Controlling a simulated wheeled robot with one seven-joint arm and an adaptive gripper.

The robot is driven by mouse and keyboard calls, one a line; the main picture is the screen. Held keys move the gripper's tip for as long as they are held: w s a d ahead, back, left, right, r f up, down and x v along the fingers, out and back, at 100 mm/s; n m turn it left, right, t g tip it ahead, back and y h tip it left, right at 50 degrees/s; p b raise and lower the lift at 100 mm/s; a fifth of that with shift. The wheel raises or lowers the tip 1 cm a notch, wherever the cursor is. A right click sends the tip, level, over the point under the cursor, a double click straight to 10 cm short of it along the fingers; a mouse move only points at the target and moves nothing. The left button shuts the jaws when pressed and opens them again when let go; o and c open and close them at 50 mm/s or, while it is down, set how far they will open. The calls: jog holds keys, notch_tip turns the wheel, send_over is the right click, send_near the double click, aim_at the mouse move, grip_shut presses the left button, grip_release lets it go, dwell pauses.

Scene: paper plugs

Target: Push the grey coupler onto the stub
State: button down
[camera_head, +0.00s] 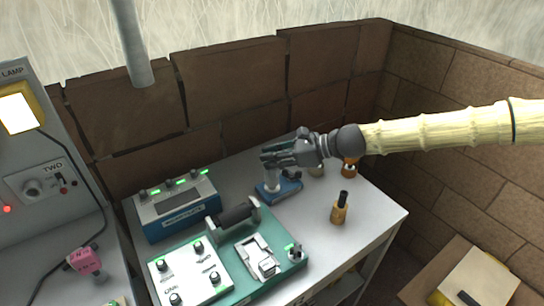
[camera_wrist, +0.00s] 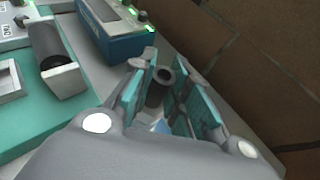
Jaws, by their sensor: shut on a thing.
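My gripper (camera_head: 265,155) reaches in from the right, over the back part of the grey table. Its fingers are closed around the grey coupler, a short upright tube with an open top (camera_wrist: 158,90) between the teal finger pads in the wrist view. I cannot tell whether this is the coupler's lower end or the stub. A little blue shows under the tube in the wrist view. The stub is not clearly visible, and contact with it cannot be told.
A blue box with green lights (camera_head: 179,213) stands to the left. A teal panel (camera_head: 220,248) with a dark roller (camera_head: 235,215) lies in front. An orange bottle with a black top (camera_head: 339,210) and another orange item (camera_head: 350,169) stand to the right. Brick walls close the back.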

jog(key=shift+f+b, duration=0.5)
jog(key=shift+f, duration=0.45)
jog(key=c, duration=1.3)
grip_release()
jog(key=shift+d+r, duration=0.1)
jog(key=v, duration=1.1)
jog(key=shift+d, duration=0.35)
jog(key=shift+s+r, duration=0.1)
jog(key=v, duration=1.2)
